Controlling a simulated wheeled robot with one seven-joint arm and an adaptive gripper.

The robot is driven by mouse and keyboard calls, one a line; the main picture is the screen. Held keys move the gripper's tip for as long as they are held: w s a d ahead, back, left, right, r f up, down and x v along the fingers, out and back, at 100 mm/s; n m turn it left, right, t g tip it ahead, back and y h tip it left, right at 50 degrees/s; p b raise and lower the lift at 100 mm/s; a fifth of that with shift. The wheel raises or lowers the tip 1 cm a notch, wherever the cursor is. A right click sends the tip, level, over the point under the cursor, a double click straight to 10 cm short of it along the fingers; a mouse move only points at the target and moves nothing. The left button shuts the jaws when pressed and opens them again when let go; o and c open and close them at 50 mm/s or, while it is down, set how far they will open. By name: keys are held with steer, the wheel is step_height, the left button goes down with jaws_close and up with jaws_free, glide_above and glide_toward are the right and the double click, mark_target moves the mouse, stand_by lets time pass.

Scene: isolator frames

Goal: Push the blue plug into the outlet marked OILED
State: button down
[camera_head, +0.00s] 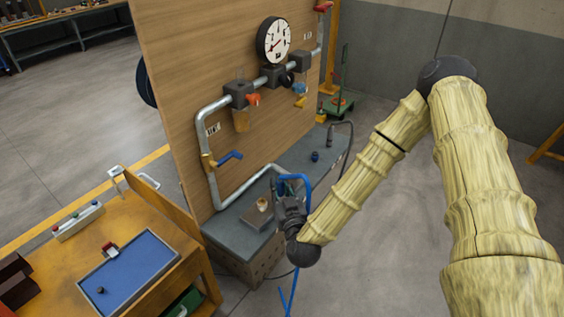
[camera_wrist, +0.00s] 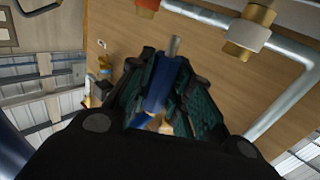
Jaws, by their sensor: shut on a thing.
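My gripper (camera_head: 284,188) is low in front of the wooden panel, above the grey bench. In the wrist view my gripper (camera_wrist: 170,85) is shut on the blue plug (camera_wrist: 158,88), whose grey metal tip points up between the fingers. A blue hose (camera_head: 306,183) loops beside the gripper in the head view. On the panel, a red-orange fitting (camera_head: 253,99) and a blue one (camera_head: 299,89) hang below the pipe. No OILED marking is readable.
A round gauge (camera_head: 274,40) tops the pipework. A dark block (camera_head: 257,216) and a small blue item (camera_head: 315,156) sit on the bench (camera_head: 300,158). An orange table (camera_head: 60,290) stands left.

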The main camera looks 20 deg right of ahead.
steer(key=shift+m+h, duration=0.5)
steer(key=shift+h, duration=0.4)
steer(key=w+d+r+b, duration=0.1)
steer(key=w, duration=0.1)
steer(key=w+d+b, duration=0.1)
steer(key=w+b, duration=0.1)
steer(key=w, duration=0.1)
steer(key=w+d+r+b, duration=0.1)
steer(key=w+b, duration=0.1)
steer(key=w, duration=0.1)
steer(key=shift+d+r, duration=0.25)
steer(key=shift+r, duration=0.05)
steer(key=shift+d+r+b, duration=0.15)
steer(key=shift+r+b, duration=0.15)
steer(key=shift+r, duration=0.05)
steer(key=shift+w+f, duration=0.1)
steer(key=shift+f, duration=0.05)
steer(key=shift+f+b, duration=0.6)
steer(key=shift+f, duration=0.4)
steer(key=shift+f+b, duration=1.05)
steer(key=shift+f, duration=0.35)
steer(key=c, duration=1.2)
jaws_free()
steer(key=shift+s, duration=0.2)
steer(key=s+a, duration=0.1)
steer(key=s, duration=1)
steer(key=shift+s+a, duration=0.25)
steer(key=shift+s, duration=0.1)
